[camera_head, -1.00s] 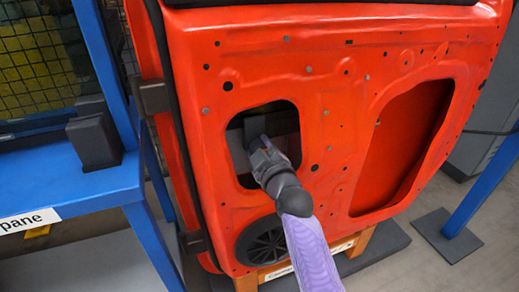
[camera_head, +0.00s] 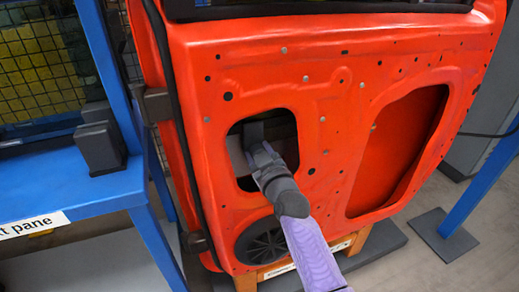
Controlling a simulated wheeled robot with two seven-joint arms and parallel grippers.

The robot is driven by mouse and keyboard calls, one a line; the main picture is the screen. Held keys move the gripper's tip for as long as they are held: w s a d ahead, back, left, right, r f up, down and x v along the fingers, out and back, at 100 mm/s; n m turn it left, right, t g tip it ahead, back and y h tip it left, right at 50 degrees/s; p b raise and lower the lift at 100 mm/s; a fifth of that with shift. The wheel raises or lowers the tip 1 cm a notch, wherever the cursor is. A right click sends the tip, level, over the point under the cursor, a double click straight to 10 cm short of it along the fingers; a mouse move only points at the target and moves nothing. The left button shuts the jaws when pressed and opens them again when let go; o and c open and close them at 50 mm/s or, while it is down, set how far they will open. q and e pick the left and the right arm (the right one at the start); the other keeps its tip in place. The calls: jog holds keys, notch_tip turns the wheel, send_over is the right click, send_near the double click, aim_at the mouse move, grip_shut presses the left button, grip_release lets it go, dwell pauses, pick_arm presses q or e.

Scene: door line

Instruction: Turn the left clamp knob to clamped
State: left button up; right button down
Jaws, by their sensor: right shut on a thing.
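A red door panel (camera_head: 320,110) stands upright in front of me. It has a smaller opening at left centre and a larger one at right. My right gripper (camera_head: 259,150) reaches into the smaller opening from below and is shut, with its tips inside the opening. A grey block-like part (camera_head: 253,131) shows just above the tips. The gripper is shut on a small part there, which I take to be the left clamp knob; the fingers mostly hide it, and its turn angle cannot be read. My left gripper is not in view.
A blue bench (camera_head: 75,190) with a black block (camera_head: 99,148) stands at left. A round black speaker (camera_head: 263,243) sits low in the door. A blue post on a dark foot plate (camera_head: 443,235) stands at right. The opening's rim surrounds my gripper closely.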

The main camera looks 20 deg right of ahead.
jog(key=shift+r+m+p, duration=0.2)
jog(key=shift+m+p, duration=0.1)
jog(key=shift+m, duration=0.6)
jog(key=m, duration=0.2)
jog(key=shift+f+m+p, duration=0.1)
jog(key=shift+m+p, duration=0.3)
jog(key=m, duration=0.5)
jog(key=shift+d+p, duration=0.1)
jog(key=shift+p, duration=0.2)
jog(key=shift+m, duration=1.1)
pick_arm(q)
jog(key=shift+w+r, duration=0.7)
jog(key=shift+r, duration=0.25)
pick_arm(e)
jog(key=shift+f+m, duration=0.1)
jog(key=shift+m, duration=0.8)
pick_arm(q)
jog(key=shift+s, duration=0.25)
pick_arm(e)
jog(key=shift+c, duration=0.7)
grip_release()
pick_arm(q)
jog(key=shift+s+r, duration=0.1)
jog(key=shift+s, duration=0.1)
